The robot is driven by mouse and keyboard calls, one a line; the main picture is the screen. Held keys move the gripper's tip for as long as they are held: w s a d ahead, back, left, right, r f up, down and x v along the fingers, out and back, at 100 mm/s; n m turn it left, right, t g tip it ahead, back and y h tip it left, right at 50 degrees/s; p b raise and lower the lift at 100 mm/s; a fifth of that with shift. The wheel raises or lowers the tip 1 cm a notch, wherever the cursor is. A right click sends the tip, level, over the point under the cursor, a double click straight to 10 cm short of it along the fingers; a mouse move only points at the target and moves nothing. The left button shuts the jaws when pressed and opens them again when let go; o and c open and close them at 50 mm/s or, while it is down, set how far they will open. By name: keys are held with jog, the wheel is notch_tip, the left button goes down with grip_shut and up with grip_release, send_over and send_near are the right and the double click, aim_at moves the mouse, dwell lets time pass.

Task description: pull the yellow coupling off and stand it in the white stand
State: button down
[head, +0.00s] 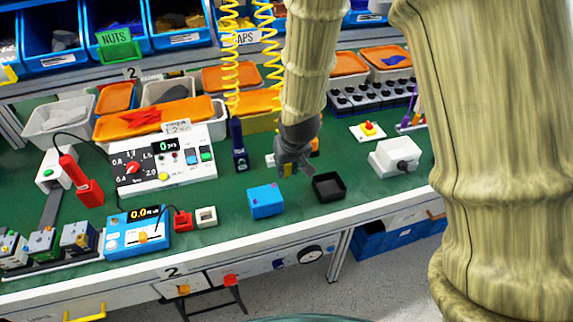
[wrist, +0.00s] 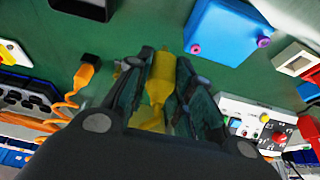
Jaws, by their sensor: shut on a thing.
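The yellow coupling (wrist: 161,80) is between the two fingers of my gripper (wrist: 163,75) in the wrist view. The fingers are shut on it from both sides. In the head view my gripper (head: 288,168) points down over the bench, behind the blue box, and covers most of the coupling. I cannot tell whether the coupling is still joined to anything. A small white block with a dark square opening, likely the white stand (head: 206,217), is on the bench left of the blue box. It also shows at the right of the wrist view (wrist: 296,58).
The blue box (head: 266,201) and an open black tray (head: 328,187) stand in front of my gripper. A dark blue upright device (head: 239,145) is to its left, with a white control panel (head: 165,160) farther left. Green bench shows between the blue box and the white block.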

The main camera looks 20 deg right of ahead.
jog(key=shift+r+p, duration=0.75)
jog(key=shift+r, duration=0.15)
jog(key=shift+a, duration=0.1)
